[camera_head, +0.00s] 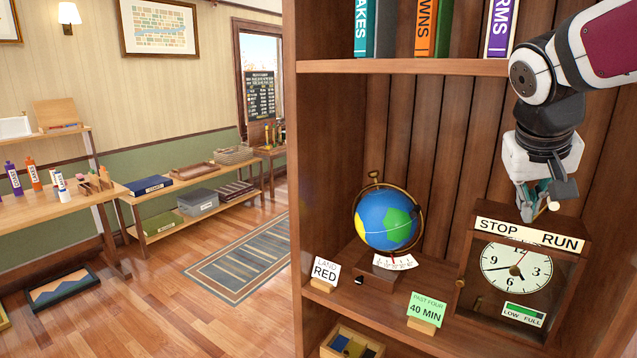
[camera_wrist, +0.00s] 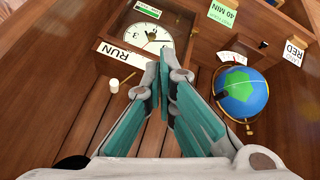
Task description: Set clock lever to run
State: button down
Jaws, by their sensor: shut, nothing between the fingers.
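The wooden clock (camera_head: 480,295) stands on the shelf at the right of the head view, with a white dial and a STOP / RUN label (camera_head: 528,235) along its top. In the wrist view the RUN end of the label (camera_wrist: 122,55) shows; my fingers hide the STOP end. A small white knob, apparently the lever's end (camera_wrist: 114,86), lies behind the RUN side; it also shows in the head view (camera_head: 553,205). My gripper (camera_head: 529,214) points down at the clock's top, shut and empty. In the wrist view its fingertips (camera_wrist: 161,66) are beside the knob, apart from it.
A globe (camera_head: 387,219) stands left of the clock on the same shelf. A green card (camera_head: 427,309) and a LAND RED card (camera_head: 325,272) stand at the shelf front. A shelf with books (camera_head: 425,66) is above. The bookcase's side wall (camera_head: 325,150) bounds the left.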

jog(key=s+a+f+n+y, duration=0.1)
jog(key=s+a+f+y, duration=0.1)
jog(key=s+a, duration=0.5)
jog(key=s+a+f+n+y, duration=0.1)
jog(key=s+a+f, duration=0.4)
jog(key=s, duration=0.7)
jog(key=a+y, duration=0.1)
jog(key=a, duration=0.1)
jog(key=shift+s+a+n+t+y, duration=0.3)
jog(key=shift+s+a+t, duration=0.05)
jog(key=shift+a+t, duration=0.05)
